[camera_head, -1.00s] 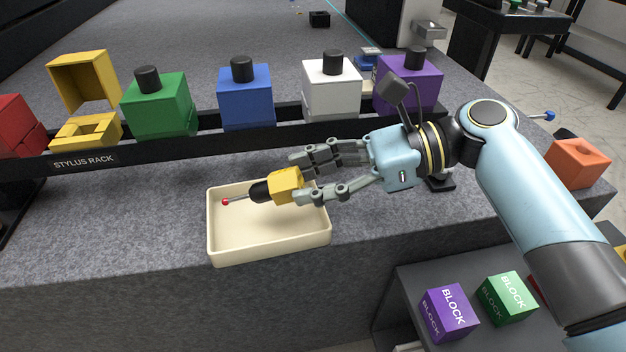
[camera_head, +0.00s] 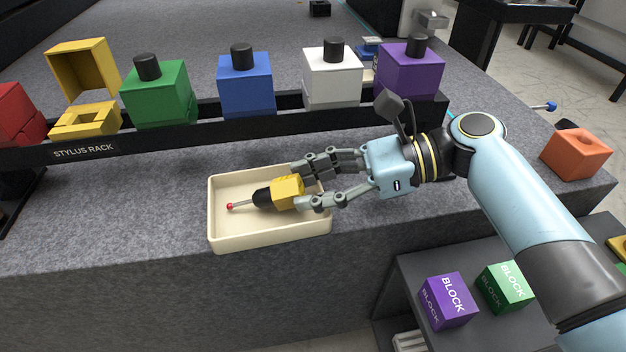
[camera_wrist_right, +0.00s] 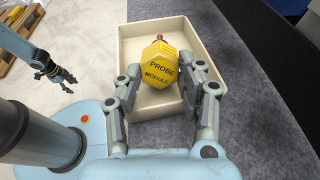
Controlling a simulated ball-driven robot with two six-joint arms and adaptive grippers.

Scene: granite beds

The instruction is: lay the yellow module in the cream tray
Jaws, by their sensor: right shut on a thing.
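The yellow module (camera_head: 287,192) has a black collar and a thin stylus with a red tip, lying sideways and pointing left. My right gripper (camera_head: 308,187) is shut on its yellow body, which reads "PROBE MODULE" in the right wrist view (camera_wrist_right: 160,66). The cream tray (camera_head: 270,240) is on the granite, and the module is low within its walls; I cannot tell whether it touches the floor. The tray also shows in the wrist view (camera_wrist_right: 135,42). My left gripper (camera_wrist_right: 56,80) shows at the left of the wrist view, empty, with its fingers apart.
The black stylus rack (camera_head: 160,138) runs behind the tray with red, yellow, green, blue, white and purple holders; the yellow holder (camera_head: 85,70) is open and empty. An orange block (camera_head: 575,152) sits at the right. Below, a shelf carries a purple block (camera_head: 447,300) and a green one (camera_head: 505,288).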

